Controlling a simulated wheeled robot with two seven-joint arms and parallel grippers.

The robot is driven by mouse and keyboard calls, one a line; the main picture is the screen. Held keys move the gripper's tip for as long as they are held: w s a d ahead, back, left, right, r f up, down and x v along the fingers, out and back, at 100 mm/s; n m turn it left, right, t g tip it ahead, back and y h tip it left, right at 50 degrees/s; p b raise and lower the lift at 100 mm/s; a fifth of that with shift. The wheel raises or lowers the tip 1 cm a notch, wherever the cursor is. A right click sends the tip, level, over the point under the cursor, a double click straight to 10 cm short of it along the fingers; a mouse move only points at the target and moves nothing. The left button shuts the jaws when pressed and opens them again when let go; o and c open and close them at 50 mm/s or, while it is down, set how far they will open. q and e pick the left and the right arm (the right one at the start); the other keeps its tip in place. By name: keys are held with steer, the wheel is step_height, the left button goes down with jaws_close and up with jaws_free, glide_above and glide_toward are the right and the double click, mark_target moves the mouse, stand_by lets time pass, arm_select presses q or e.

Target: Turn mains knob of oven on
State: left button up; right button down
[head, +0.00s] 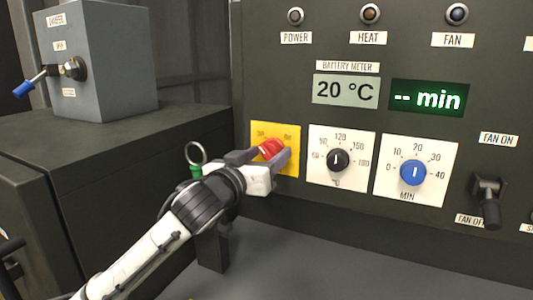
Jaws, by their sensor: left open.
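The mains knob (271,148) is red and sits on a yellow plate (290,166) at the left of the dark oven panel (400,218). My left gripper (268,154) is at the knob, with its open fingers around or just in front of it. I cannot tell whether the fingers touch the knob. The fingers and wrist hide the lower left part of the plate and some of the knob, so its exact pointing direction is unclear. My right gripper is not in view.
A black temperature knob (338,160) and a blue minute knob (413,173) are to the right. A black fan switch (489,200) is at far right. A grey damper box (103,62) with a blue-tipped lever stands left. A green-based ring (196,155) is behind my wrist.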

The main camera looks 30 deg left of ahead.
arm_select(q)
steer(key=c, duration=1)
steer(key=shift+c, duration=0.2)
steer(key=shift+m, duration=0.4)
steer(key=m, duration=0.2)
steer(key=shift+m, duration=0.4)
steer(key=m, duration=1.4)
steer(key=shift+m, duration=0.3)
